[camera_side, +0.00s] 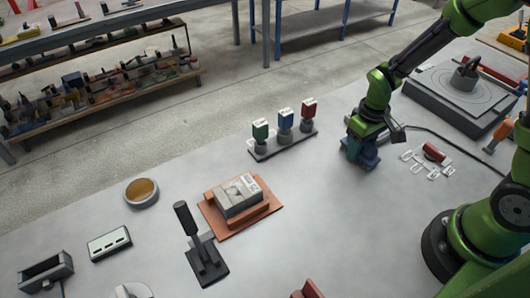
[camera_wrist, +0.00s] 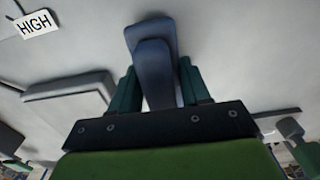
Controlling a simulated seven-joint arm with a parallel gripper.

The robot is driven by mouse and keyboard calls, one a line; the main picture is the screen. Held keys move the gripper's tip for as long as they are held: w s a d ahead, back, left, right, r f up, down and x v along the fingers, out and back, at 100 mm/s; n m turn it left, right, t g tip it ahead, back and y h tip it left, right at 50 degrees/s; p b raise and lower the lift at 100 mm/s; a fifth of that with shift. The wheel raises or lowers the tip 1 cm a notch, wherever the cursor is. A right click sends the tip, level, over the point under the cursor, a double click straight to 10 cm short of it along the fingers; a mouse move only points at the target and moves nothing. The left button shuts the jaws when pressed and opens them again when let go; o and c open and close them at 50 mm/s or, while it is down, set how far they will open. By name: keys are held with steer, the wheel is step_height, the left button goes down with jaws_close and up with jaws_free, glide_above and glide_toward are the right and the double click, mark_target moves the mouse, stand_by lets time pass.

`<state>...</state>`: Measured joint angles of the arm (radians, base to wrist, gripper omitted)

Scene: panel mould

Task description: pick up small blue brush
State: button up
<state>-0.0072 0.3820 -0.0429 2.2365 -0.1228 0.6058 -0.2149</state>
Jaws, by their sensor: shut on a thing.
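The brush is a dark blue rounded piece between the two dark green fingers. In the side view the blue brush (camera_side: 369,162) shows only as a small blue patch at the fingertips, close to the tabletop. I cannot tell whether it touches the table.
A rack (camera_side: 284,142) with green, blue and red tops stands left of my gripper. A red piece with grey tags (camera_side: 433,153) lies to the right. A copper tray (camera_side: 212,217) holds a grey block (camera_side: 238,196). A black lever (camera_side: 187,222) stands upright nearby. The table's middle is clear.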

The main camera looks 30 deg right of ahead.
step_height(320, 180, up, 10)
stand_by(0.6)
